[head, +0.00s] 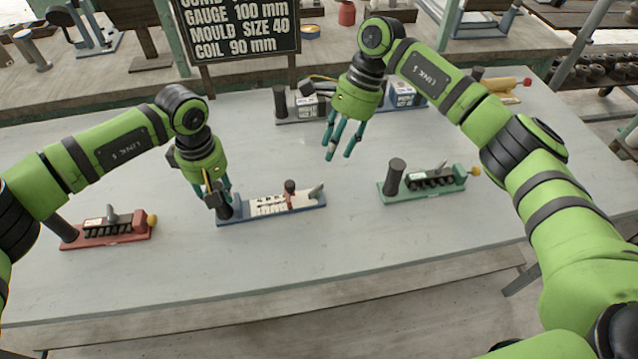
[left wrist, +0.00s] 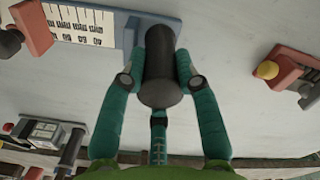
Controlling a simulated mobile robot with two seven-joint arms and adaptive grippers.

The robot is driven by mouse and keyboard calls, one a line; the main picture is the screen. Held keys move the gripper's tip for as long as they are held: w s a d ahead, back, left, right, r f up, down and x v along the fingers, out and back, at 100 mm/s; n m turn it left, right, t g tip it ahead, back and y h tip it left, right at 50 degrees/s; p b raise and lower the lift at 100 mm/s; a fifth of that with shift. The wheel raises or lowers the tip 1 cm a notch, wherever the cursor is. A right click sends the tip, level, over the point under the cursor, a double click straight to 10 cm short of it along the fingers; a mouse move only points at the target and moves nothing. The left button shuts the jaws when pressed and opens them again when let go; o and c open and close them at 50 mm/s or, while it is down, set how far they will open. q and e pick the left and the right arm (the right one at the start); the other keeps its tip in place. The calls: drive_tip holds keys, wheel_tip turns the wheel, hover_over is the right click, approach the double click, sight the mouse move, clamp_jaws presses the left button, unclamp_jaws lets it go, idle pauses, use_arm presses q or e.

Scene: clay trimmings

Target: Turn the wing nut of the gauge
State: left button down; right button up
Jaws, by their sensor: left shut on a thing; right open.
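The gauge (head: 270,206) has a blue base and a pale scale plate, and lies on the table left of centre. A red slider (head: 291,200) with a dark knob (head: 290,187) stands on it; the knob's shape is too small to tell as a wing nut. A grey upright piece (head: 316,191) is at its right end. My left gripper (head: 218,196) is shut on the black handle at the gauge's left end; the handle (left wrist: 160,75) shows between the fingers in the left wrist view. My right gripper (head: 342,150) is open and empty above the table, up and right of the gauge.
A red-based device (head: 105,236) lies to the left and a green-based one (head: 430,188) to the right. More devices (head: 300,105) stand at the back, below a black sign (head: 237,28). The table's front part is clear.

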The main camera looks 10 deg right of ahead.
sight(316, 192)
drive_tip(key=x, duration=1.1)
drive_tip(key=shift+a+f, duration=0.1)
drive_tip(key=shift+f, duration=0.1)
